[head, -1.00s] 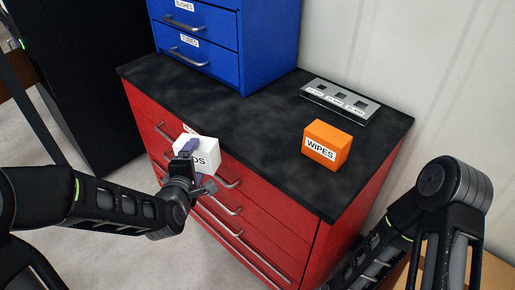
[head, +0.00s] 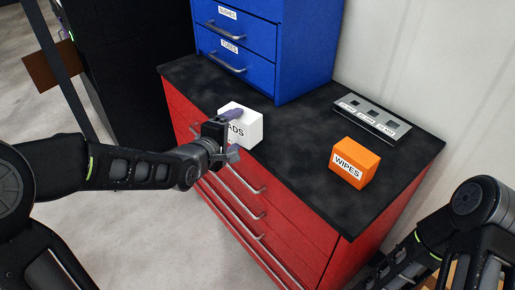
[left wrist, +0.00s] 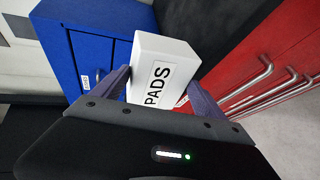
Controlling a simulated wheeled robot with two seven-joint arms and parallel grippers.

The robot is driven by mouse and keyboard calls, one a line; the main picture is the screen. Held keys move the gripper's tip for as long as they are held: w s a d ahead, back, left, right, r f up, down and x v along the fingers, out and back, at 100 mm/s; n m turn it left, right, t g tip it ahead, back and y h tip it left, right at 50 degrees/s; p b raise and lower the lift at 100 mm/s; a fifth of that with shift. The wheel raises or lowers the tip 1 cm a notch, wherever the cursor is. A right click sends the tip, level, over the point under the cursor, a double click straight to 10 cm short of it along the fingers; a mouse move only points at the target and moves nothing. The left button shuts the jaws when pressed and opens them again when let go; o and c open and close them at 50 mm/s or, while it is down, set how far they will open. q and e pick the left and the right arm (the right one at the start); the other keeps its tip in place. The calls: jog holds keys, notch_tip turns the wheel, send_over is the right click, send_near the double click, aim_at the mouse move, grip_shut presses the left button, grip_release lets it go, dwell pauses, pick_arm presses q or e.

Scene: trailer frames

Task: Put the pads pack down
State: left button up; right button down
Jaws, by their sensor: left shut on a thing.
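The pads pack (head: 243,121) is a white box with a black PADS label. My left gripper (head: 232,118) is shut on it, with purple fingers on its sides. In the left wrist view the pads pack (left wrist: 160,68) sits between the two fingers (left wrist: 158,88). In the head view it shows at the front left edge of the black cabinet top (head: 290,150). I cannot tell whether its underside touches the top. My right gripper is not in view; only part of my right arm shows at the lower right.
An orange WIPES box (head: 355,162) stands on the right part of the top. A grey tray with labelled slots (head: 371,119) lies behind it. A blue drawer unit (head: 265,45) stands at the back. The middle of the black top is clear. Red drawers (head: 265,215) with handles are below.

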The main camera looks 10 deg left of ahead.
aim_at(245, 137)
pick_arm(q)
jog(key=d+r+m+h, duration=0.1)
jog(key=d+r+m+g+h+p, duration=0.1)
jog(key=r, duration=0.1)
jog(key=d+r+m+h+p, duration=0.1)
jog(key=r+h, duration=0.1)
jog(key=shift+w+m, duration=0.25)
jog(key=shift+m, duration=0.05)
jog(key=shift+s+r+m+g+h+p, duration=0.1)
jog(key=shift+r+m+g+h+p, duration=0.1)
jog(key=shift+m+g+h+p, duration=0.15)
jog(key=shift+s+d+m+g+h+p, duration=0.1)
jog(key=shift+s+m+g+h+p, duration=0.2)
jog(key=shift+m+h, duration=0.2)
jog(key=shift+f, duration=0.3)
notch_tip(245, 137, down, 5)
jog(key=shift+f+b, duration=0.2)
jog(key=shift+b, duration=0.65)
jog(key=shift+f, duration=0.2)
